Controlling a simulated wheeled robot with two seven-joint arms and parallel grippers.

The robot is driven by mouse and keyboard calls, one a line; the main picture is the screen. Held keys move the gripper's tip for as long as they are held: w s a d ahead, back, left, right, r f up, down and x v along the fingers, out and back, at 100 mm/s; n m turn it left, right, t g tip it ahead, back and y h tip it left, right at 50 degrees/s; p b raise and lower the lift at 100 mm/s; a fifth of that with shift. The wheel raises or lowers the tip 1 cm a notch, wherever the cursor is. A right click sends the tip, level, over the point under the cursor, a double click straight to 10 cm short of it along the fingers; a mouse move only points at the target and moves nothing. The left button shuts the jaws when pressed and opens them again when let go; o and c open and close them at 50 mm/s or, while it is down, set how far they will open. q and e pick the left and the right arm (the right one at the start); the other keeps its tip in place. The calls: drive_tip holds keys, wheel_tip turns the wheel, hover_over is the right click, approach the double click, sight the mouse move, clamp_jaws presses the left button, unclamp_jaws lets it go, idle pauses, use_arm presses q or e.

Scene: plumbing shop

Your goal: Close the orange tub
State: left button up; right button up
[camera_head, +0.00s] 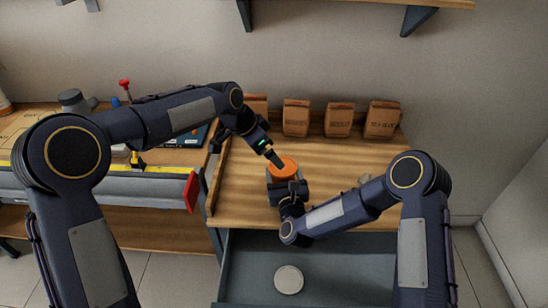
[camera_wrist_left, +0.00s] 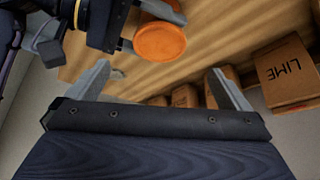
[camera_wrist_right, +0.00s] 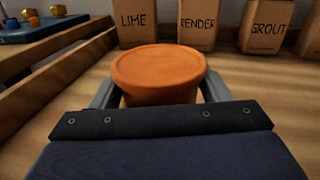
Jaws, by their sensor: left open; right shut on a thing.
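The orange tub (camera_head: 284,168) stands on the wooden bench top. Its top shows as a flat orange disc with a slight rim in the right wrist view (camera_wrist_right: 160,72); I cannot tell whether that is a seated lid. My right gripper (camera_head: 286,182) is shut on the tub's sides from the front. The tub also shows in the left wrist view (camera_wrist_left: 160,42). My left gripper (camera_head: 272,157) is open and empty, just behind and left of the tub's top. A pale round disc (camera_head: 289,279) lies in the open drawer below the bench.
Paper bags stand along the back, including lime (camera_wrist_right: 136,22), render (camera_wrist_right: 196,22) and grout (camera_wrist_right: 266,26). The grey drawer (camera_head: 345,270) is pulled out at the front. A side bench with tools (camera_head: 70,100) is left. Bench top right of the tub is mostly clear.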

use_arm(q)
drive_tip(key=shift+v, duration=1.45)
use_arm(e)
drive_tip(key=o, duration=1.4)
drive_tip(key=shift+o, duration=0.2)
drive_tip(key=s, duration=0.2)
drive_tip(key=s+b, duration=0.1)
drive_tip(key=s, duration=0.1)
drive_tip(key=s+d, duration=0.1)
drive_tip(key=s, duration=0.1)
drive_tip(key=shift+s+d+f+b, duration=0.1)
drive_tip(key=shift+s+b, duration=0.2)
drive_tip(key=shift+s, duration=0.1)
drive_tip(key=shift+s+d, duration=0.1)
drive_tip(key=shift+s, duration=0.4)
use_arm(q)
drive_tip(key=shift+f, duration=0.9)
